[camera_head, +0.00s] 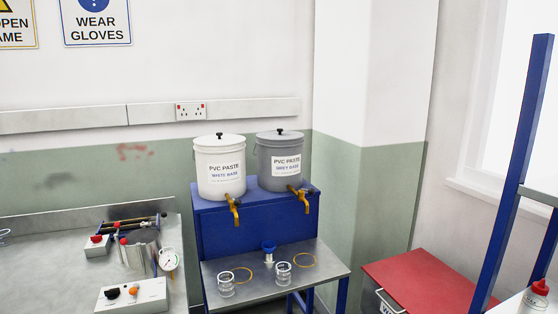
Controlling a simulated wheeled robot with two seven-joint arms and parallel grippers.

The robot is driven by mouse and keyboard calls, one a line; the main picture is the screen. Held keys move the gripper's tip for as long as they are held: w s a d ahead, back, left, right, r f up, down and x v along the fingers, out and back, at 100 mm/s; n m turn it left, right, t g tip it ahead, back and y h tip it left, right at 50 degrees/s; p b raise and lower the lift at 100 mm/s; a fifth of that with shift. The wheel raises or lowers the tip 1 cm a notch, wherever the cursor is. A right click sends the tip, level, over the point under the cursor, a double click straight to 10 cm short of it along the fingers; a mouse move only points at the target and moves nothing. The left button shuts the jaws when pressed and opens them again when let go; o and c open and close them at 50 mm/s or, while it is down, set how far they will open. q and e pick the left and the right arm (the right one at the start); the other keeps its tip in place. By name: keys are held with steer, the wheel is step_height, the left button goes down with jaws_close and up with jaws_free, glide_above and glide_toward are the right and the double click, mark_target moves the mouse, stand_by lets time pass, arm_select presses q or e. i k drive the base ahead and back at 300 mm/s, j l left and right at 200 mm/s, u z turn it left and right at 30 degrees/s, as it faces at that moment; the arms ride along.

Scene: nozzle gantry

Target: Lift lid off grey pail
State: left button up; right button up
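The grey pail (284,165) stands at the right on a blue stand, with a label reading PVC PASTE, GREY BASE. Its grey lid (269,135) with a small black knob (279,131) sits on top of it. A brass tap (300,195) is at its lower front. Neither of my grippers is in view.
A white pail (219,173) with its own lid and tap stands close beside the grey one, on the blue stand (225,240). Clear cups stand on the metal shelf (322,268) below. A bench (60,260) with tools is left; a red-lidded bin (425,280) is right.

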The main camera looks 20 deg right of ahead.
mark_target(279, 135)
steer(key=i+j+u, duration=0.1)
steer(key=i+j, duration=0.35)
steer(key=i+j+u, duration=0.1)
steer(key=i+j, duration=0.3)
steer(key=i, duration=0.25)
